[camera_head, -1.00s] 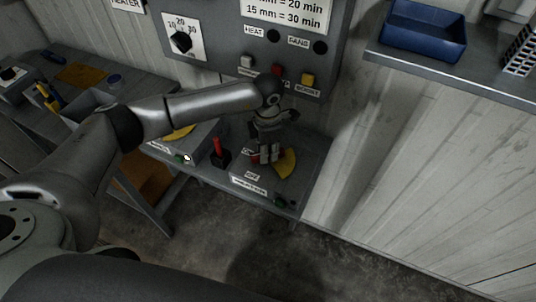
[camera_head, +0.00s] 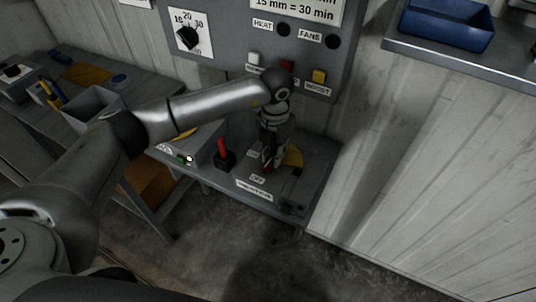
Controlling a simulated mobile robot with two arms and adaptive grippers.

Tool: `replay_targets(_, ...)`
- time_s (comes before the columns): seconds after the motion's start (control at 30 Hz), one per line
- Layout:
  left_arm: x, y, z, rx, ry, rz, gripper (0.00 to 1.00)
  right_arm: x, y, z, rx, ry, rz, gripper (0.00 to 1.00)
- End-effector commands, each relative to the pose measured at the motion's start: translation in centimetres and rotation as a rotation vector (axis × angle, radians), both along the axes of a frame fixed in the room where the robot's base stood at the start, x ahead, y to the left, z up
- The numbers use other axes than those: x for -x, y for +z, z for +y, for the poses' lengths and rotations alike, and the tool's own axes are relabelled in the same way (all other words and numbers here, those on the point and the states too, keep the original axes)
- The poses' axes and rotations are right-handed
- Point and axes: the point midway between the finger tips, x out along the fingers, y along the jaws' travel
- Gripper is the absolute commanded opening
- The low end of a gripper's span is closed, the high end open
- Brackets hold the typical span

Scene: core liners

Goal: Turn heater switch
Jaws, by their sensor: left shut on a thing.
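A grey switch box with a yellow dial plate (camera_head: 293,157) and an "OFF" label (camera_head: 258,180) sits on the low bench under the control panel. My left gripper (camera_head: 269,163) points down at this box and is shut on its switch handle. Only a little red shows at the fingers; the rest of the handle is hidden. The handle's exact angle cannot be told. My right gripper is not in view.
A red lever (camera_head: 222,149) stands close left of my gripper. The control panel (camera_head: 225,62) has a black dial (camera_head: 187,38) and several buttons. A blue bin (camera_head: 447,25) sits on the right shelf (camera_head: 470,66).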

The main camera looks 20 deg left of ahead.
Motion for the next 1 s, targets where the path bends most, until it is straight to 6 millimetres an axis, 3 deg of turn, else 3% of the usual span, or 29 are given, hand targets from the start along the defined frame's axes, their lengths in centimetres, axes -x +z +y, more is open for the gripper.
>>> replay_targets(0.7,-0.38,0.11,-0.99,0.0,0.056,-0.002,0.0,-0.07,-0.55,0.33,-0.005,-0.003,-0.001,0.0)
replay_targets(0.73,-0.38,0.11,-0.98,0.0,0.056,-0.002,0.23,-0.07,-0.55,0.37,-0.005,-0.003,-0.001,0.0)
replay_targets(0.87,-0.35,0.08,-0.98,0.0,0.054,-0.002,0.4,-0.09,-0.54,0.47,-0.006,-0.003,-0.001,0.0)
replay_targets(1.0,-0.32,0.05,-0.99,0.0,0.052,-0.001,0.41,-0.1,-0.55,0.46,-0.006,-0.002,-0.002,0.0)
